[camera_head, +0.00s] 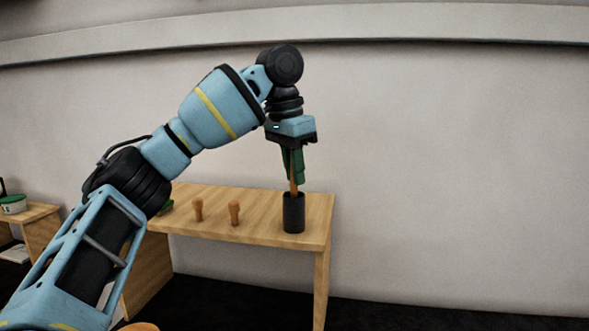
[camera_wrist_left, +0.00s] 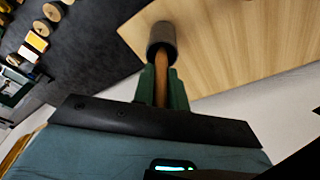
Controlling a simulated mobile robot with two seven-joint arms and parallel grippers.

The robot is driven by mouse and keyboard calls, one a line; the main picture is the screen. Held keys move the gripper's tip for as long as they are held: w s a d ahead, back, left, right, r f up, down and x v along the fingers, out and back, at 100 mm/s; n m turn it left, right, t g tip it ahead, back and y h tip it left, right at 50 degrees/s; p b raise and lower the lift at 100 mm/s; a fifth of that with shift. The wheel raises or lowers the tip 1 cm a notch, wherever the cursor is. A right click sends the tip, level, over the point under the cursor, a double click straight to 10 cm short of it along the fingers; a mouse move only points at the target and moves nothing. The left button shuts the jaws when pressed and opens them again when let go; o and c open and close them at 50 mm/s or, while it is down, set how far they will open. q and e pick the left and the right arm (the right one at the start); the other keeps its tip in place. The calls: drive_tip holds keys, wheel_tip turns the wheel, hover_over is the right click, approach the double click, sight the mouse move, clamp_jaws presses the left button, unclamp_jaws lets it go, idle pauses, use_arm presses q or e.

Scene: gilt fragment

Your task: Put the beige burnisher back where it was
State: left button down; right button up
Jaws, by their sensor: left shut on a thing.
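My left gripper (camera_head: 294,175) points down above the right end of the wooden table, with green fingers. It is shut on a slim tan-brown tool, which I take for the beige burnisher (camera_head: 294,188). In the left wrist view the burnisher (camera_wrist_left: 161,86) runs between the fingers towards a dark round cup (camera_wrist_left: 162,34). In the head view that dark cup (camera_head: 294,215) stands upright on the table, directly below the fingers. The burnisher's lower end is at or inside the cup's mouth; how deep it goes is hidden. My right gripper is not in view.
Two short brown wooden pegs (camera_head: 197,210) (camera_head: 234,213) stand on the table (camera_head: 265,226) left of the cup. A green thing (camera_head: 167,207) is partly hidden behind my arm. Another table with a green-and-white container (camera_head: 13,204) is at far left. A pale wall is behind.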

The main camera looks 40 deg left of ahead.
use_arm(q)
drive_tip(key=shift+f, duration=0.15)
drive_tip(key=c, duration=1.4)
unclamp_jaws()
wheel_tip(320, 180, up, 12)
drive_tip(key=s, duration=0.2)
drive_tip(key=shift+a, duration=0.3)
